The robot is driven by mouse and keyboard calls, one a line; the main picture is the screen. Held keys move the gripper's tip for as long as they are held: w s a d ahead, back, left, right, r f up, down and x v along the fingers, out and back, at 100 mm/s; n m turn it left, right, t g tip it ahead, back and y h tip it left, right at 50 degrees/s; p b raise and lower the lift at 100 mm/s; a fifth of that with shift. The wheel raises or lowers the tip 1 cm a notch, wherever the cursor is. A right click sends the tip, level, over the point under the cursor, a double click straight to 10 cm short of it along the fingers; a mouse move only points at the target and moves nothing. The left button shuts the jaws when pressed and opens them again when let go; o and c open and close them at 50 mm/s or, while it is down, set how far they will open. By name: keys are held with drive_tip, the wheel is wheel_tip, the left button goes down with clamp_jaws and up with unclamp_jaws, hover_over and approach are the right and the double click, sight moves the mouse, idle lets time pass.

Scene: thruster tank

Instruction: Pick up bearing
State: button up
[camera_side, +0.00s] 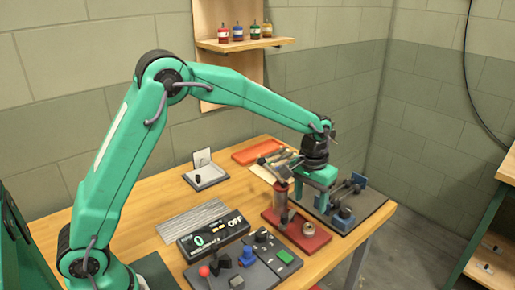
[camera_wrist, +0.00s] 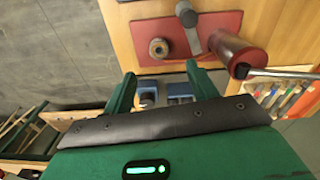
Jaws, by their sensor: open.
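A small ring-shaped metal piece, which looks like the bearing (camera_side: 308,228), lies on a red base plate (camera_side: 322,239). In the wrist view the bearing (camera_wrist: 158,48) is a tan-grey ring with a dark hole, on the red plate's left part. My gripper (camera_side: 320,185) is above the back right of the table, behind and above the bearing in the side view. In the wrist view its two green fingers (camera_wrist: 160,70) are spread, with the bearing just beyond their tips and nothing held between them. Height above the bearing is hard to tell.
A red cylinder press with a lever (camera_wrist: 232,52) stands on the same plate beside the bearing. A dark mat (camera_side: 368,212) with blue clamps (camera_side: 343,218) lies to the right. A control box (camera_side: 213,235) and switch panel (camera_side: 250,262) are at the front left.

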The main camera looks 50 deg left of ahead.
sight(309, 226)
drive_tip(key=shift+w+d+f, duration=0.25)
drive_tip(key=shift+w+f, duration=0.05)
drive_tip(key=shift+f, duration=1.6)
drive_tip(key=shift+a+f, duration=0.1)
drive_tip(key=shift+f, duration=2.5)
drive_tip(key=c, duration=1.2)
drive_tip(key=shift+o, duration=0.2)
drive_tip(key=shift+r, duration=0.1)
